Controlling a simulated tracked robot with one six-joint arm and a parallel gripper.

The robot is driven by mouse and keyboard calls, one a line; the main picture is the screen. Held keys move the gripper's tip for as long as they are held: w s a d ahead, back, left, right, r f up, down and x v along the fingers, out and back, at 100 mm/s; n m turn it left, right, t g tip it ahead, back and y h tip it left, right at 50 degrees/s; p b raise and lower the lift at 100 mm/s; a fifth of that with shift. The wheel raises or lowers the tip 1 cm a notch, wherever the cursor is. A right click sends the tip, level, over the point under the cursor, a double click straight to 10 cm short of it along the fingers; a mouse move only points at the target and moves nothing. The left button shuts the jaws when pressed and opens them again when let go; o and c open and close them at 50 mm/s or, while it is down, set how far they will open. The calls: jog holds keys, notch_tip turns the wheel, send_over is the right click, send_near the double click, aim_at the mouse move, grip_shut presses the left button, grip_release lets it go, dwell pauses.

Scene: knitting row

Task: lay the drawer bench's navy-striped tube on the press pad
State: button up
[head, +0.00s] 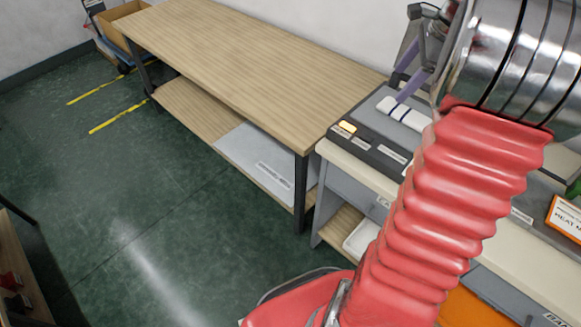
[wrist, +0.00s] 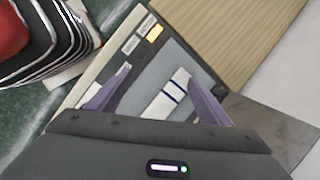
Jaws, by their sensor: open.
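A white tube with navy stripes (head: 403,113) lies on a blue-grey pad set in a dark panel on the bench at the right. In the wrist view the tube (wrist: 164,101) lies on the grey pad (wrist: 143,82), between my two purple fingers and close to the right one. My gripper (head: 397,84) is open and empty at the tube in the head view, and its spread fingers also show in the wrist view (wrist: 156,72). I cannot tell whether a finger touches the tube.
An amber-lit button (head: 347,127) sits on the panel beside labels. A long wooden table (head: 250,50) with a bare top stands to the left. An orange-and-white sign (head: 566,218) stands at the right edge. The green floor (head: 90,180) is largely open.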

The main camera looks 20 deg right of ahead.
jog(key=s+a+r+n+h, duration=0.15)
jog(key=a+n, duration=0.45)
jog(key=a, duration=0.6)
jog(key=s+a+r+n, duration=0.1)
jog(key=a+r+n, duration=0.1)
jog(key=a+n, duration=0.65)
jog(key=s+a+f+n+t, duration=0.1)
jog(key=s+a+f+n, duration=0.1)
jog(key=s+a+n, duration=0.3)
jog(key=s+a+f+n+t, duration=0.1)
jog(key=s+a+n, duration=0.4)
jog(key=a, duration=0.7)
jog(key=shift+s+a+f, duration=0.2)
jog(key=shift+s+f, duration=0.55)
jog(key=shift+s, duration=0.25)
